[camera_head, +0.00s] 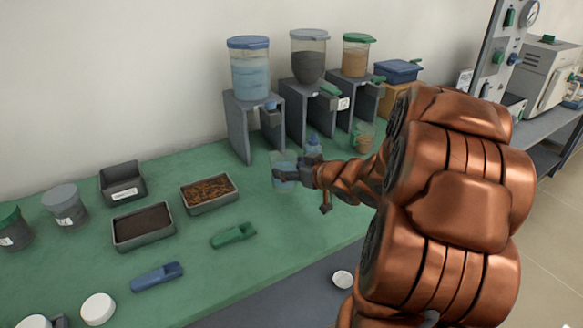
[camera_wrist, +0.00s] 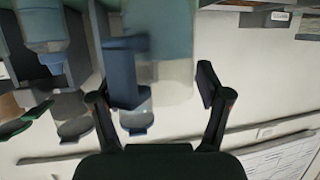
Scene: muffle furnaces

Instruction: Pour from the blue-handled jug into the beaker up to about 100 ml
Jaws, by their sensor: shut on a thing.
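My gripper (camera_head: 297,173) is shut on a clear, bluish jug (camera_head: 283,168), which it holds in front of the left dispenser, above the green table. In the wrist view the jug (camera_wrist: 178,45) fills the space between my gripper's fingers (camera_wrist: 165,95), with a dark blue part, apparently its handle (camera_wrist: 125,75), near the left finger. I cannot make out the beaker in either view.
Three dispensers on grey stands line the wall: blue liquid (camera_head: 249,70), dark grains (camera_head: 308,58) and tan grains (camera_head: 356,56). A green-handled jug (camera_head: 363,138) stands right of my gripper. Trays (camera_head: 143,226), scoops (camera_head: 234,236) and lidded jars (camera_head: 65,205) occupy the left.

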